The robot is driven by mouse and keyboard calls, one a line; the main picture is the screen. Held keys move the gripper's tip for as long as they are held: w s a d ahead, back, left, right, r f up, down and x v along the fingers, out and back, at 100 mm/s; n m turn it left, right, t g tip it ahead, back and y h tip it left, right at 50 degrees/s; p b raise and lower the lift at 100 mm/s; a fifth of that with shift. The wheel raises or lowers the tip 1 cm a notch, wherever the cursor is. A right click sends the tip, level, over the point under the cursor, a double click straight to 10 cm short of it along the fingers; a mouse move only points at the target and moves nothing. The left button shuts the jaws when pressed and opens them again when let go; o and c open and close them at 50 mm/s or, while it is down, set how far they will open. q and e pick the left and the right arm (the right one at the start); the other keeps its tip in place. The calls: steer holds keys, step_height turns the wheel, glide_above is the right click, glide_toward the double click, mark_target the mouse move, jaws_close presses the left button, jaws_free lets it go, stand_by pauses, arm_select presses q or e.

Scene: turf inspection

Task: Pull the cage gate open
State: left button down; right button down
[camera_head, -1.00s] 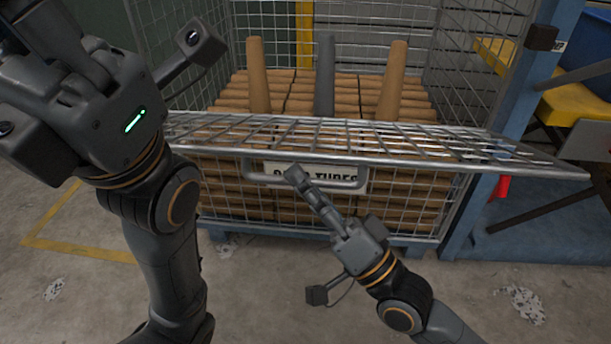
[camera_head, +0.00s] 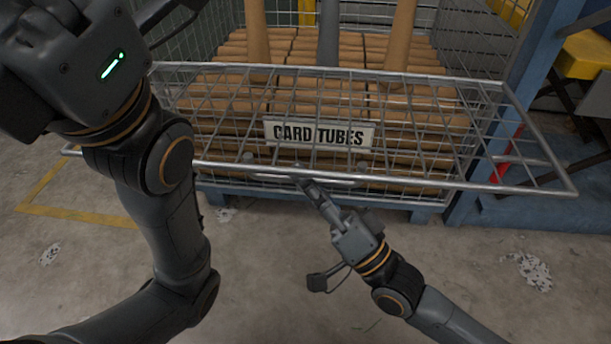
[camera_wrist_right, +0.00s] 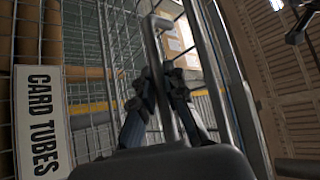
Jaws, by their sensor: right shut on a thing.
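The cage gate (camera_head: 420,182) is a wire mesh panel in a metal tube frame, tilted out from the front of the cage. Its handle (camera_head: 335,182) is a metal bar at the gate's outer edge; it also shows in the right wrist view (camera_wrist_right: 154,45). My right gripper (camera_head: 306,186) is shut on the handle, with its fingers on both sides of the bar in the right wrist view (camera_wrist_right: 168,85). My left arm fills the left side of the head view, and its gripper is out of the picture.
The cage holds stacked brown card tubes (camera_head: 290,48), with a few standing upright. A white CARD TUBES sign (camera_head: 318,134) shows behind the gate mesh. A blue post (camera_head: 535,75) stands close on the right. The concrete floor (camera_head: 270,280) in front is clear.

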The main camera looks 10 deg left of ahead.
steer(key=shift+w+r, duration=0.15)
steer(key=c, duration=1.4)
jaws_free()
steer(key=shift+o, duration=0.2)
steer(key=v, duration=1.2)
